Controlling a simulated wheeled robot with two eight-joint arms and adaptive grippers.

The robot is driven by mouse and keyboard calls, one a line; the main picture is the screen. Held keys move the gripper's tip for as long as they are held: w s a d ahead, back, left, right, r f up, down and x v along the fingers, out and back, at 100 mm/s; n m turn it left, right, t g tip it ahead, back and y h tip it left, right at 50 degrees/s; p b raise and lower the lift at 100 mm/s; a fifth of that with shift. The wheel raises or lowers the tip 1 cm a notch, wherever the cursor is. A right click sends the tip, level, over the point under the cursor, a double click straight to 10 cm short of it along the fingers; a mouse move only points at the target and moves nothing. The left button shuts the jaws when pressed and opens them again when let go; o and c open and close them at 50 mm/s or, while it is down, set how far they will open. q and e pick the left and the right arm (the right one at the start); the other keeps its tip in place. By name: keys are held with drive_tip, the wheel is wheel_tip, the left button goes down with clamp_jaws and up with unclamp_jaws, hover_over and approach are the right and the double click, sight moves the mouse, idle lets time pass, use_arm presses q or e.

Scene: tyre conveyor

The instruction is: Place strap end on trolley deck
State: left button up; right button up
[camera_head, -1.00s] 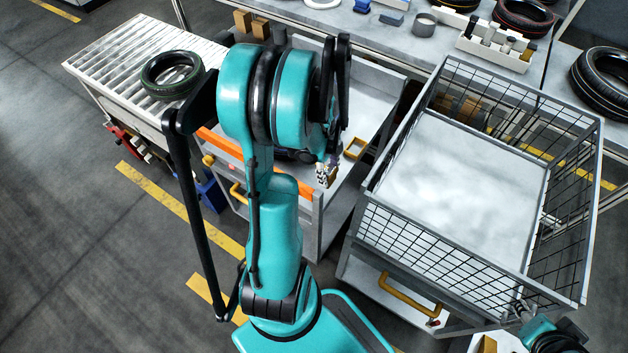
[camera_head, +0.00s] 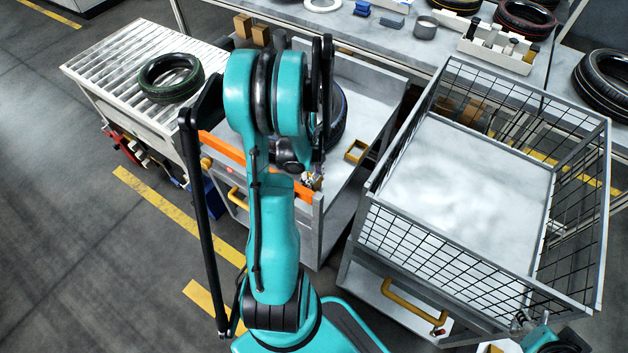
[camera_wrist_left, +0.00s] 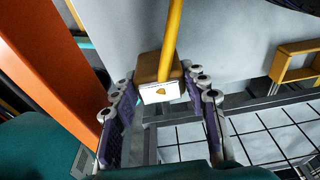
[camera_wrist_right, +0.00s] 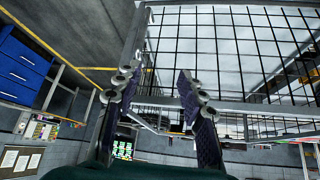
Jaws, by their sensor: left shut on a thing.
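My left gripper (camera_head: 312,180) is at the near end of the grey trolley, beside its orange bar (camera_head: 222,149). In the left wrist view its fingers (camera_wrist_left: 160,110) are shut on the strap end (camera_wrist_left: 158,78), a brown-yellow block with a white label. A yellow strap (camera_wrist_left: 174,30) runs up from it. Behind it lies the pale trolley deck (camera_wrist_left: 225,45), also seen in the head view (camera_head: 345,185). Whether the block touches the deck is unclear. My right gripper (camera_wrist_right: 160,92) is open and empty near the wire basket; the head view shows it at the lower right (camera_head: 522,322).
A dark tyre (camera_head: 337,118) stands on the trolley, partly behind my left arm. A yellow open bracket (camera_head: 356,151) sits on the deck's right side. The wire basket cart (camera_head: 372,225) stands close on the right. A roller conveyor (camera_head: 105,75) with a tyre (camera_head: 170,78) is left.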

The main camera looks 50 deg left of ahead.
use_arm(q)
drive_tip(key=o, duration=0.9)
drive_tip(key=shift+f, duration=0.1)
drive_tip(key=shift+o, duration=0.2)
drive_tip(key=shift+r+p, duration=0.3)
wheel_tip(320, 180, up, 12)
drive_tip(key=a+p, duration=0.1)
drive_tip(key=p, duration=0.3)
drive_tip(key=shift+s+a+f+p, duration=0.2)
drive_tip(key=shift+s+a+p, duration=0.1)
drive_tip(key=shift+a, duration=0.1)
